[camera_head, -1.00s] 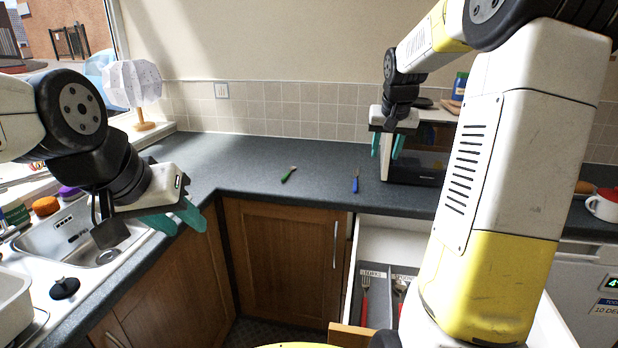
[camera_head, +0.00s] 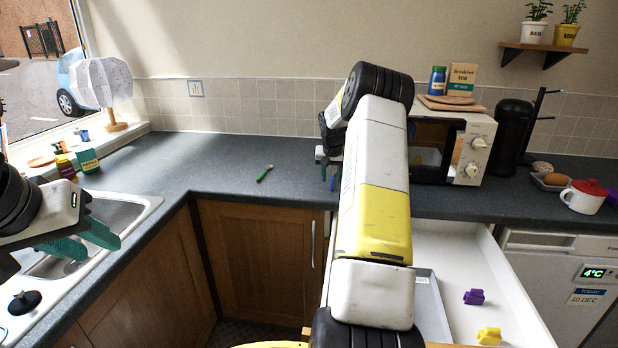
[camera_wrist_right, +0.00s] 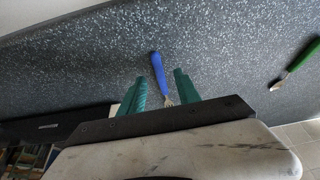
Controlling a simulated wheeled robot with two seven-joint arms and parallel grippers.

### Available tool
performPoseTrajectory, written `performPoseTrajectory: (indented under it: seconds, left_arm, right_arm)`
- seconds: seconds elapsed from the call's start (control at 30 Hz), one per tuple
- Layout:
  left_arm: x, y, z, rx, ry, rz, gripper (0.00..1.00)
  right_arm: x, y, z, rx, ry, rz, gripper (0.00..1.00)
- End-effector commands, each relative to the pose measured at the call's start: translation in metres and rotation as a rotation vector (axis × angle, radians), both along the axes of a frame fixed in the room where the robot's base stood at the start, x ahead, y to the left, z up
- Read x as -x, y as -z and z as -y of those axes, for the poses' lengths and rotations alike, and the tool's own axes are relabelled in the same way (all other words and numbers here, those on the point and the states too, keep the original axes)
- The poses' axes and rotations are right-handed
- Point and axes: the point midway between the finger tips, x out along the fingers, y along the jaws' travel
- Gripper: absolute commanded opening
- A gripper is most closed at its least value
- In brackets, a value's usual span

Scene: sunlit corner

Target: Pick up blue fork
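The blue fork (camera_wrist_right: 158,72) lies on the dark counter in the right wrist view, with its blue handle pointing away from my gripper. Its metal tines end near the gripper body. My right gripper (camera_wrist_right: 159,79) is open, with one teal finger on each side of the fork and gaps between. In the head view a bit of the blue handle (camera_head: 332,185) shows below my right gripper (camera_head: 328,160), which my arm partly covers. I cannot tell the exact height above the counter. My left gripper (camera_head: 99,247) is open and empty over the sink's edge.
A green-handled utensil (camera_head: 264,174) lies to the left on the counter. The microwave (camera_head: 450,145) stands to the right of my right gripper. An open drawer (camera_head: 455,250) below holds a purple piece (camera_head: 474,297) and a yellow piece (camera_head: 489,337).

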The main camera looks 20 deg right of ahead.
Motion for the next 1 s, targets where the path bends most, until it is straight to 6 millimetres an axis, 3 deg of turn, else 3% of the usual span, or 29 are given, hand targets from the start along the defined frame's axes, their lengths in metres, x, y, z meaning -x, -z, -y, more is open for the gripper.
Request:
performPoseTrajectory:
  seconds: [0.13,0.43,0.63,1.0]
  left_arm:
    - [0.0,0.0,0.0,0.0,0.0,0.0,0.36]
    - [0.0,0.0,0.0,0.0,0.0,0.0,0.36]
    - [0.0,0.0,0.0,0.0,0.0,0.0,0.36]
    - [0.0,0.0,0.0,0.0,0.0,0.0,0.36]
  right_arm:
    - [-0.006,0.018,0.003,-0.001,0.001,-0.001,0.39]
    - [-0.008,0.022,0.004,0.0,0.0,0.0,0.39]
    - [-0.008,0.022,0.004,0.0,0.0,0.0,0.0]
    - [-0.008,0.021,0.004,0.0,0.0,0.0,0.0]
